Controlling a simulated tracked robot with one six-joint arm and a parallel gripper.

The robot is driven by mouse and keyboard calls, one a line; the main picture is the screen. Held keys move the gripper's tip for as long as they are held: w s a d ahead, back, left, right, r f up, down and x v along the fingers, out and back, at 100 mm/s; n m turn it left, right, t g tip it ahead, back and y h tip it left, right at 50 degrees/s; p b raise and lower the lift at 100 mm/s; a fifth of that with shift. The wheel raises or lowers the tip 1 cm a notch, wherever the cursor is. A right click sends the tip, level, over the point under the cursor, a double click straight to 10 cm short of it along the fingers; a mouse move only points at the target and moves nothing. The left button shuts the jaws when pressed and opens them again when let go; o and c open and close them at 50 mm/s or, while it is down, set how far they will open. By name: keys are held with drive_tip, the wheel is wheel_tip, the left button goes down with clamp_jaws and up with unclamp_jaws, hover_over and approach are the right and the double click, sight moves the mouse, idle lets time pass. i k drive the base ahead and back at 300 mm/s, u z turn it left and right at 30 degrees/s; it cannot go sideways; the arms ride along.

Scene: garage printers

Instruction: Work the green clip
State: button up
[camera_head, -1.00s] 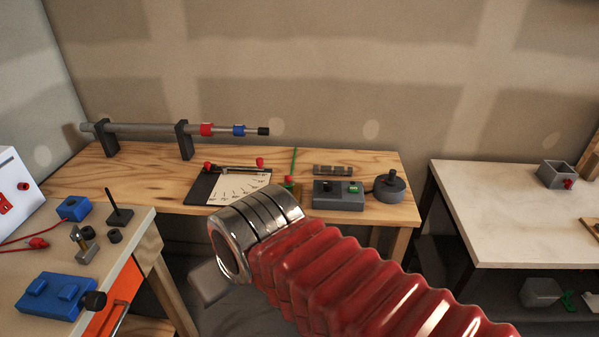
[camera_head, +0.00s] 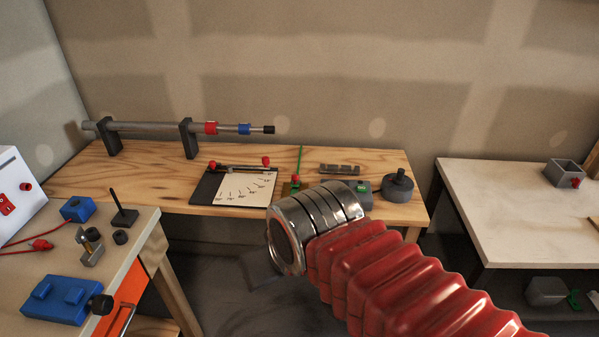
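A small green piece (camera_head: 295,184) with a thin upright green rod (camera_head: 299,160) stands near the middle of the wooden bench, just behind my arm; its base is partly hidden. Another small green piece (camera_head: 574,299) is low on the right, under the pale table. I cannot tell which of them is the green clip. My arm's red bellows and metal collar cross the lower middle and right. My gripper's fingers do not show in this view.
The wooden bench (camera_head: 160,188) carries a pipe on two black stands, a dial card (camera_head: 245,187) and a round grey knob (camera_head: 397,187). The left table (camera_head: 136,222) holds blue parts. The right table (camera_head: 480,200) is mostly clear.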

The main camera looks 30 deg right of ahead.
sight(295, 177)
drive_tip(key=u, duration=0.05)
drive_tip(key=i, duration=1)
drive_tip(key=z, duration=0.05)
